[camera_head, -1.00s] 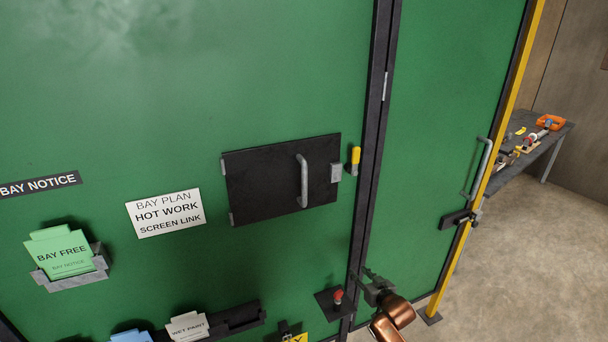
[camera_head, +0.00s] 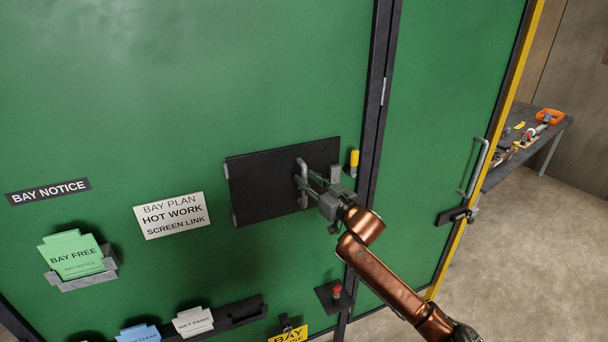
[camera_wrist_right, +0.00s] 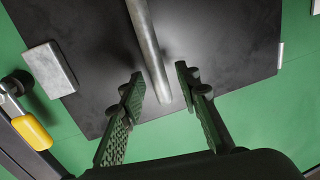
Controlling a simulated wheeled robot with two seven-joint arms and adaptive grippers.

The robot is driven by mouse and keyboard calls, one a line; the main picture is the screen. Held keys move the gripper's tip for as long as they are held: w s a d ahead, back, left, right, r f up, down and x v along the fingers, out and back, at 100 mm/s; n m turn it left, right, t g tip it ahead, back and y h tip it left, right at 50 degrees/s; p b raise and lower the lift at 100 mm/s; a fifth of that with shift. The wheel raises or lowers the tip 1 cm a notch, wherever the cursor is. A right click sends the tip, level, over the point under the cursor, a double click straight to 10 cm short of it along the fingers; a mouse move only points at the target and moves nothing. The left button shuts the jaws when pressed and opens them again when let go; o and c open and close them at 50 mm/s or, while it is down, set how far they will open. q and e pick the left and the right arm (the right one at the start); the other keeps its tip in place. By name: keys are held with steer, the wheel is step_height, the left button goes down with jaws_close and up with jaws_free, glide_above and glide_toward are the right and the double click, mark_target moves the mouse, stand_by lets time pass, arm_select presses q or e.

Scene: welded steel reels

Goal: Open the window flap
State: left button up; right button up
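The window flap (camera_head: 262,186) is a black panel lying flat against the green wall, and it looks closed. Its grey bar handle (camera_head: 302,178) stands upright near the flap's right side. My right gripper (camera_head: 305,182) is at the handle, its fingers reaching from the right. In the right wrist view the gripper (camera_wrist_right: 160,90) is open, with the handle (camera_wrist_right: 150,50) between the lines of its two fingers and gaps on both sides. My left gripper is not in view.
A yellow-handled latch (camera_head: 353,162) is on the wall right of the flap; its yellow grip (camera_wrist_right: 32,132) shows in the wrist view. A red knob (camera_head: 337,291) sits below. A green door with a handle (camera_head: 474,168) and a cluttered bench (camera_head: 550,135) are farther right.

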steer(key=shift+x, duration=1.05)
steer(key=shift+c, duration=0.7)
steer(key=shift+d, duration=0.1)
jaws_close()
